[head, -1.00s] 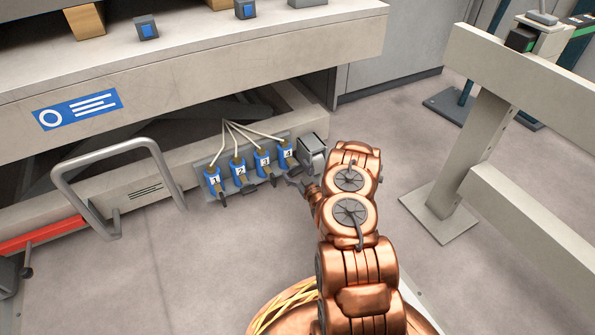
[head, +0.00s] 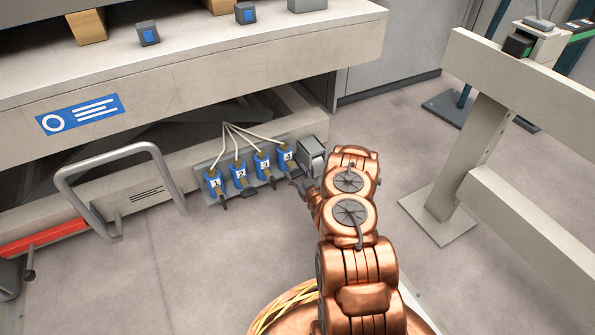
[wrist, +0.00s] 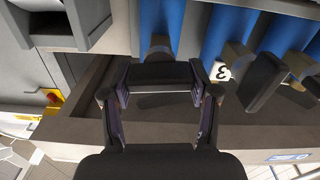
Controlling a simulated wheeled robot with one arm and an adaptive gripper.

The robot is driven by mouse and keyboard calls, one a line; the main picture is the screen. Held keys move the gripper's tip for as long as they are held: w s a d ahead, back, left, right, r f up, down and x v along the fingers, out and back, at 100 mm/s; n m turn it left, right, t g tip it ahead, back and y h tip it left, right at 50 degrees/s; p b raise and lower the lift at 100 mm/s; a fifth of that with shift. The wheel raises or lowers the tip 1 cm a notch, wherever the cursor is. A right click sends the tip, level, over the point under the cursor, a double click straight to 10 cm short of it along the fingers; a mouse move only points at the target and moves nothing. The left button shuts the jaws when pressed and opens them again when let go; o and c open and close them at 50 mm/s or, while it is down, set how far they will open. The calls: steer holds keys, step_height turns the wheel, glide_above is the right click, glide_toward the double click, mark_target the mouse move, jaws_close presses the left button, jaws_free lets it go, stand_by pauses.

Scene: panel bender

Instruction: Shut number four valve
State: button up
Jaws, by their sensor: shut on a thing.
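A row of blue valves numbered 1 to 4 sits on a grey plate low on the machine. The number four valve (head: 286,158) is the rightmost in the head view, beside a grey box. My gripper (head: 301,183) is at its lower side, partly hidden by my arm. In the wrist view my gripper (wrist: 160,88) is shut on a black handle (wrist: 160,75), with a finger at each end of it. A blue valve body (wrist: 160,18) is behind this handle. The number three valve's black handle (wrist: 262,82) is just right of the right finger, apart from it.
The grey box (head: 312,155) is close to the right of number four. A bent grey rail (head: 112,160) stands left of the valves. A beige barrier (head: 470,140) stands at right. Floor between the barrier and my arm is clear.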

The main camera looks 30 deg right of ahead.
steer(key=shift+m+p, duration=0.35)
steer(key=shift+m, duration=0.45)
steer(key=o, duration=1.2)
steer(key=shift+c, duration=0.2)
steer(key=s+a, duration=0.1)
steer(key=s, duration=1.1)
